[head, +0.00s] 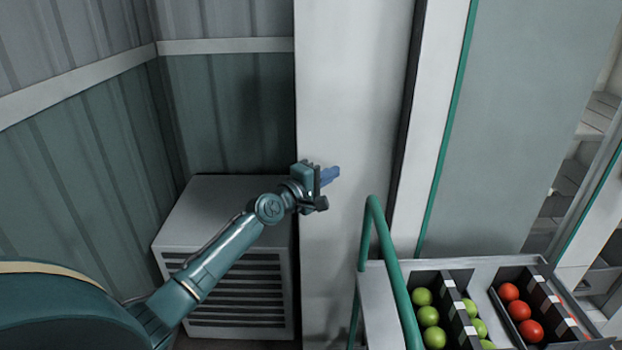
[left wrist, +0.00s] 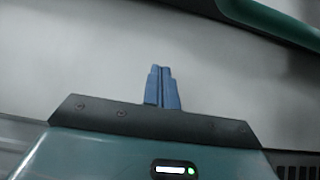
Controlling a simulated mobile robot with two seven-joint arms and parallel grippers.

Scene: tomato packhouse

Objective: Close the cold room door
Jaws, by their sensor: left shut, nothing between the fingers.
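A tall white panel (head: 352,90) stands upright in the middle of the head view, with a dark strip along its right edge. I cannot tell whether it is the cold room door or part of its surround. No door handle is clear to me. My left gripper (head: 331,175) is in front of this panel, its blue fingers pointing right. In the left wrist view the fingers (left wrist: 162,88) are together and empty against a plain pale surface. I cannot tell whether they touch it. My right gripper is not in view.
A trolley with a green tube handle (head: 383,255) stands at lower right, carrying green tomatoes (head: 429,316) and red tomatoes (head: 519,310). A louvred grey box (head: 225,205) stands behind my left arm. A grey-green panel (head: 520,110) with a teal edge is at right.

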